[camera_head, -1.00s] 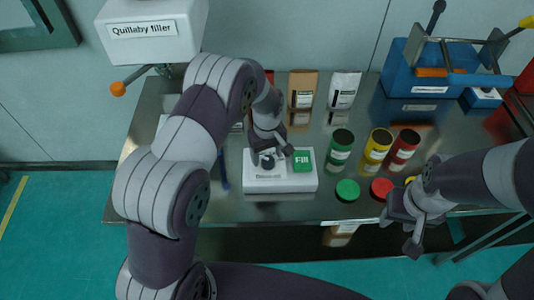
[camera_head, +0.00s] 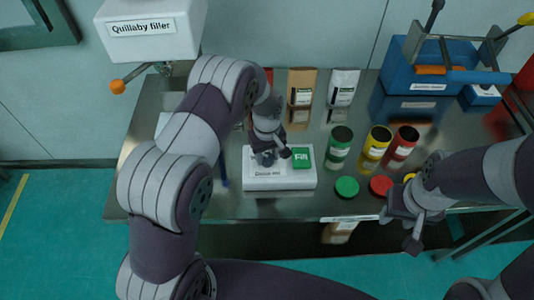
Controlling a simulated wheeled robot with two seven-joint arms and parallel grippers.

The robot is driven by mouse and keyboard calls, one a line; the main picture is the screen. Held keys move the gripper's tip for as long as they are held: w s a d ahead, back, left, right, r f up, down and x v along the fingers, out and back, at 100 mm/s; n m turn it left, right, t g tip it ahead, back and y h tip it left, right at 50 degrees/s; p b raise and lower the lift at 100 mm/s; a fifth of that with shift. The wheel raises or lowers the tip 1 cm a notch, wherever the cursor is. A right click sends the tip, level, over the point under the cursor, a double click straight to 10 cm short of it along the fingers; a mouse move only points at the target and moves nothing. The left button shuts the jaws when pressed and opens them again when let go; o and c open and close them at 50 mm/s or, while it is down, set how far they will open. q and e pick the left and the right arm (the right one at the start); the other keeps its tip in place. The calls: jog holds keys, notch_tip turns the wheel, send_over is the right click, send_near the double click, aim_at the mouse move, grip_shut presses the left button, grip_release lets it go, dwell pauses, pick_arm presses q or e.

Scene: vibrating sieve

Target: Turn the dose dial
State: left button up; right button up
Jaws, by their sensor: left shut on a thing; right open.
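The white control box (camera_head: 272,184) stands near the front edge of the steel table, with a green Fill button (camera_head: 302,154) at its right. The dose dial sits at the box's left part, above a label; my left gripper (camera_head: 268,158) is over it and hides most of it. The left gripper is shut on the dial, as far as can be seen. My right gripper (camera_head: 406,230) is open and empty in front of the table's front edge, to the right of the box.
Green (camera_head: 339,146), yellow (camera_head: 375,145) and red (camera_head: 402,146) jars stand right of the box, with loose lids (camera_head: 347,187) before them. Paper bags (camera_head: 342,88) stand behind. The Quillaby filler (camera_head: 148,30) is at the upper left. A blue machine (camera_head: 424,68) stands at the back right.

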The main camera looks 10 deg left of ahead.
pick_arm(q)
jog(key=m, duration=0.6)
jog(key=shift+m, duration=0.3)
jog(key=m, duration=0.6)
jog(key=shift+b, duration=0.3)
jog(key=m, duration=0.7)
jog(key=shift+m, duration=0.3)
jog(key=m, duration=0.5)
jog(key=shift+r+m, duration=0.1)
jog(key=shift+m, duration=0.3)
jog(key=shift+w, duration=0.1)
jog(key=o, duration=0.8)
jog(key=shift+o, duration=1.2)
